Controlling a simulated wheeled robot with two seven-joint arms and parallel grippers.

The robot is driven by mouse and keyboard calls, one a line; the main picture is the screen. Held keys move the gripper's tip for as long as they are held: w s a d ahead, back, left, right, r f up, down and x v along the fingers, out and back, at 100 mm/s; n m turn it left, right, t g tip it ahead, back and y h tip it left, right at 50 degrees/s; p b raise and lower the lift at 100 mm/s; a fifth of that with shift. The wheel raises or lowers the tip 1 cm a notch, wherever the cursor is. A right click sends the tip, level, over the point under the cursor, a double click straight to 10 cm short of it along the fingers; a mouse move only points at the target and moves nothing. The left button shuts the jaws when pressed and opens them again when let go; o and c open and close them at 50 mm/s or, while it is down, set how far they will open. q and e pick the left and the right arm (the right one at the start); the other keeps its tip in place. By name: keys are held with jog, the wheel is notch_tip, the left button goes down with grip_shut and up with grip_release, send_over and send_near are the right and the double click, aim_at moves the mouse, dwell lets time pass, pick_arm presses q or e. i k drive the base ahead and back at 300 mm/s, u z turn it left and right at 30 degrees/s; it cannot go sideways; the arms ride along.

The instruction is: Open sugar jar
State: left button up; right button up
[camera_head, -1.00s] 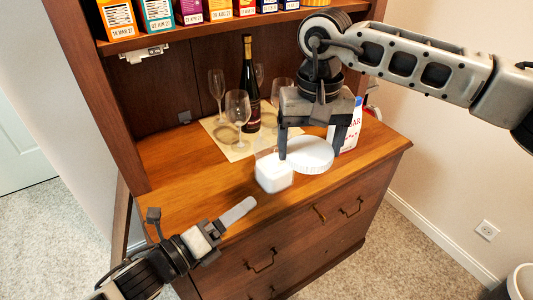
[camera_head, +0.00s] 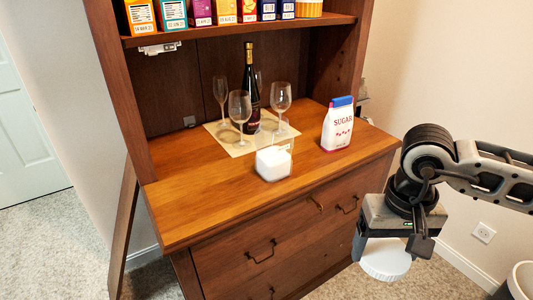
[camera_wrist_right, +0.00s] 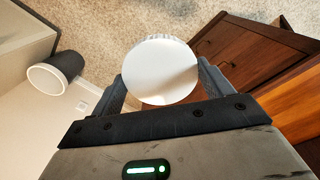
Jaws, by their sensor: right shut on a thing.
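The sugar jar (camera_head: 273,163) is a clear container with white sugar in it, and it stands open on the wooden counter in the head view. Its round white lid (camera_head: 386,261) is in my right gripper (camera_head: 392,250), off to the right of the hutch and in front of it, over the floor. In the right wrist view the lid (camera_wrist_right: 160,70) sits between the two fingers of the right gripper (camera_wrist_right: 163,90), which is shut on it. My left gripper is not in the head view now.
A sugar bag (camera_head: 338,126) stands on the counter right of the jar. A wine bottle (camera_head: 251,92) and several glasses stand on a mat (camera_head: 221,132) behind. Boxes line the shelf (camera_head: 240,31) above. The counter's front left (camera_head: 190,205) is clear.

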aim_at(274, 140)
jog(key=k, duration=0.1)
jog(key=z, duration=1.7)
jog(key=i, duration=1.25)
jog(key=u, duration=2.75)
jog(key=i, duration=0.5)
